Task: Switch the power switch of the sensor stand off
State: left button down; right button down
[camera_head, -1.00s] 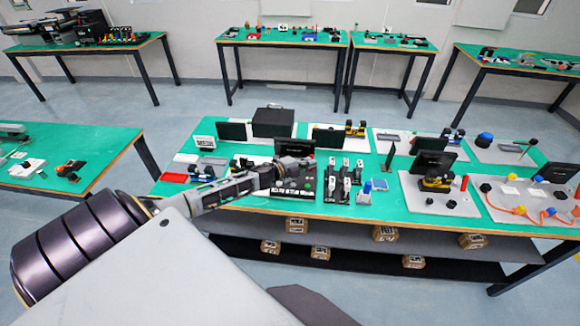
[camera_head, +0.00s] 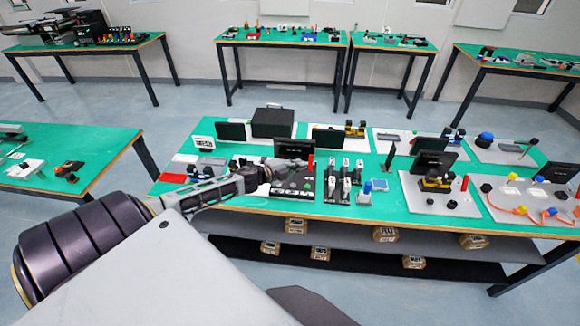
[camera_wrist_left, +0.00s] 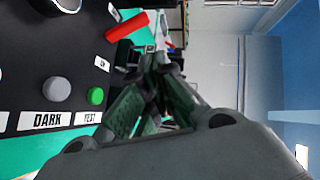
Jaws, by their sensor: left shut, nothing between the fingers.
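The sensor stand looks to be the black panel (camera_head: 291,189) near the front edge of the middle table. A short red cylinder (camera_head: 311,160) stands at its right back. In the left wrist view the panel (camera_wrist_left: 40,90) has a grey knob, a green button (camera_wrist_left: 96,96) and labels reading DARK and TEST. The red cylinder (camera_wrist_left: 127,26) there lies between small white labels, one seeming to read ON. My left gripper (camera_head: 268,171) is shut and empty at the panel's left side, apart from the red cylinder. Its fingers (camera_wrist_left: 156,75) also show in the left wrist view. My right gripper is out of view.
A dark screen (camera_head: 293,149) stands behind the panel. Several black and white upright units (camera_head: 344,182) are close on its right. A red plate (camera_head: 173,178) lies to the left. A green strip (camera_head: 250,203) in front is clear.

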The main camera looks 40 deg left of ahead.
pick_arm(q)
jog(key=shift+r+v, duration=0.1)
jog(key=shift+v, duration=0.85)
jog(key=shift+r+v, duration=0.15)
jog(key=shift+v, duration=0.85)
